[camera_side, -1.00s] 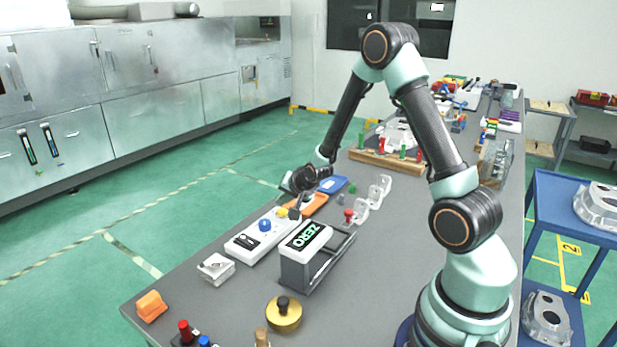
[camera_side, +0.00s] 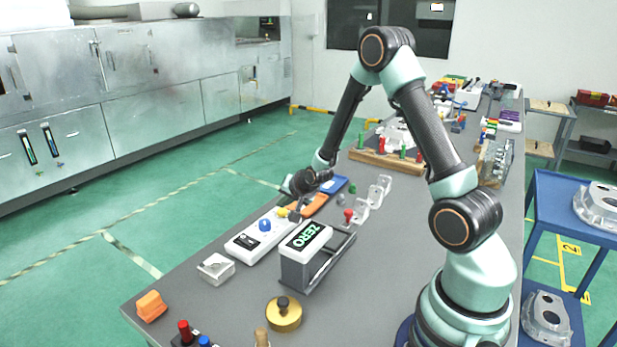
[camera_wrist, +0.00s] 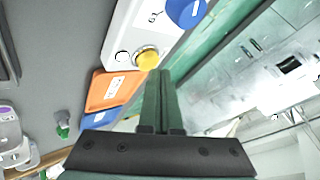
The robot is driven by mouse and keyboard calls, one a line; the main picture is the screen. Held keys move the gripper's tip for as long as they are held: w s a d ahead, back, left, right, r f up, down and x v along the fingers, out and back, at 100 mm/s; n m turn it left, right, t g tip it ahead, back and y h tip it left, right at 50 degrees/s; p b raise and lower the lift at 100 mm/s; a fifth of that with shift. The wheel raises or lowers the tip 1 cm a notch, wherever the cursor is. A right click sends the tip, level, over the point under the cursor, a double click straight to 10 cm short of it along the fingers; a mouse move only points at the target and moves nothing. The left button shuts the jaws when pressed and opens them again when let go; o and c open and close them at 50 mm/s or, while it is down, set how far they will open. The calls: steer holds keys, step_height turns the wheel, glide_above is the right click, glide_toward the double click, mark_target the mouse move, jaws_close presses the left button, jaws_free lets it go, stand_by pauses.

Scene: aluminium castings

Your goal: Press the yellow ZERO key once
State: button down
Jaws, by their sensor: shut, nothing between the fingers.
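The yellow key (camera_side: 282,212) is a round button on the far end of a long white box (camera_side: 246,241), beside a larger blue knob (camera_side: 265,225). The yellow key (camera_wrist: 147,58) and blue knob (camera_wrist: 186,10) also show in the wrist view. My gripper (camera_side: 295,216) is shut and empty, its tips pointing down right beside the yellow key. In the wrist view the shut fingertips (camera_wrist: 159,72) overlap the key's lower right edge. I cannot tell whether they touch it.
An orange tray (camera_side: 309,205) and a blue tray (camera_side: 334,185) lie just beyond.

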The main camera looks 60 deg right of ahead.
steer(key=shift+s+a+f, duration=0.1)
steer(key=shift+s+f, duration=0.15)
steer(key=shift+f, duration=0.7)
stand_by(0.6)
steer(key=shift+r, duration=0.15)
steer(key=shift+s+r, duration=0.15)
steer(key=shift+r, duration=0.9)
steer(key=shift+r, duration=0.6)
step_height(320, 180, up, 4)
steer(key=shift+f, duration=0.1)
